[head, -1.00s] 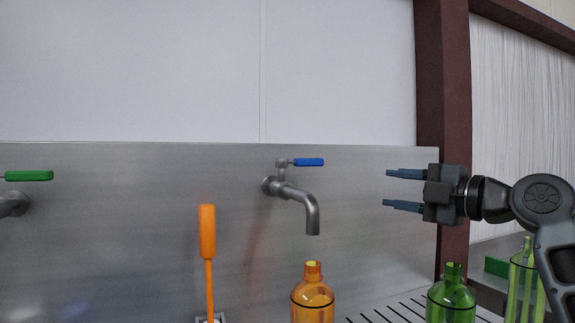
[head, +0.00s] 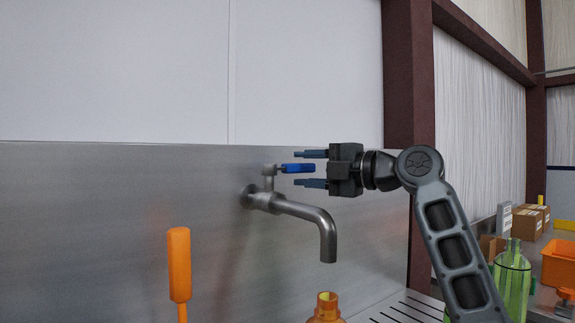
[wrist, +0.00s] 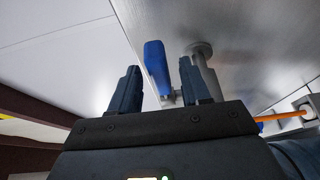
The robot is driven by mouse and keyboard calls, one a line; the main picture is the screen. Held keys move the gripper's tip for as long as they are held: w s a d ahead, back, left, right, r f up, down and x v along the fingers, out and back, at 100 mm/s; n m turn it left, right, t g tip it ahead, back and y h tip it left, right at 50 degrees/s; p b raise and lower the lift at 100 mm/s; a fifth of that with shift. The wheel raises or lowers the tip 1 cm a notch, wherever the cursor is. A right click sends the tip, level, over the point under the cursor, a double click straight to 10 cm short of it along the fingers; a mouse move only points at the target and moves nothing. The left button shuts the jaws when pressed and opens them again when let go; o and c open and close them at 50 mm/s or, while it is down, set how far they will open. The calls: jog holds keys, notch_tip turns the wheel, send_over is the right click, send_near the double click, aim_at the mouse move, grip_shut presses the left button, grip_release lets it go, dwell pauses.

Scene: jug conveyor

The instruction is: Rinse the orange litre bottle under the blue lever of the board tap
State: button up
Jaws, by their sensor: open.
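The tap (head: 310,215) sticks out of the metal board, its spout pointing down. Its blue lever (head: 297,168) points right, toward my gripper. My gripper (head: 312,169) is open, with one finger above the lever and one below it in the head view. In the wrist view the blue lever (wrist: 156,68) shows between the two open fingers (wrist: 158,85). I cannot tell whether a finger touches it. The orange bottle (head: 326,307) stands upright below the spout, slightly left of the outlet's line; only its neck and shoulder show. No water is visible.
An orange-handled tool (head: 179,265) stands left of the tap. The steel board (head: 90,220) is close behind. A slotted drain surface (head: 405,308) lies at right, with a green bottle (head: 514,280) beyond my arm. An orange crate (head: 558,265) and cardboard boxes (head: 530,220) are far right.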

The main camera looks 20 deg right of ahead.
aim_at(291, 169)
jog(key=shift+p+x, duration=0.45)
jog(key=shift+x, duration=1.55)
jog(key=shift+c, duration=0.3)
grip_shut()
